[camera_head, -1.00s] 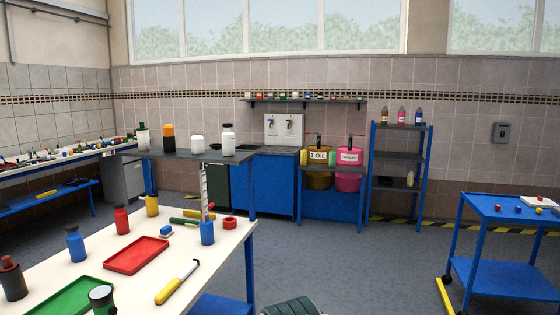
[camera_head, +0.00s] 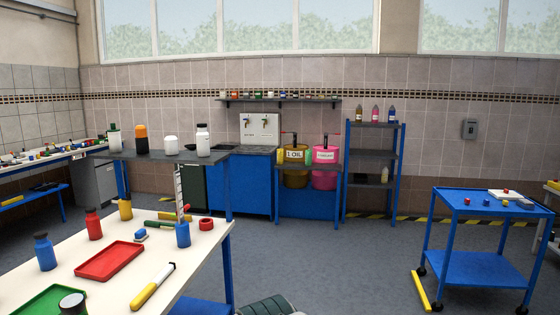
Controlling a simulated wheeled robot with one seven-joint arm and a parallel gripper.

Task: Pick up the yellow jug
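No thing in view is clearly a yellow jug. A small yellow bottle (camera_head: 125,208) stands upright at the far left edge of the white table (camera_head: 205,250). A yellow container labelled OIL (camera_head: 295,179) is set in the blue stand by the back wall, beside a pink container (camera_head: 325,180). I cannot tell whether either is the jug. My gripper is not in view, so its state does not show.
The white table holds a red tray (camera_head: 109,261), a green tray (camera_head: 55,301), bottles and tools. A blue trolley (camera_head: 484,268) stands at the right. A shelf rack (camera_head: 372,155) stands at the back. Grey floor (camera_head: 345,265) is clear between table and trolley.

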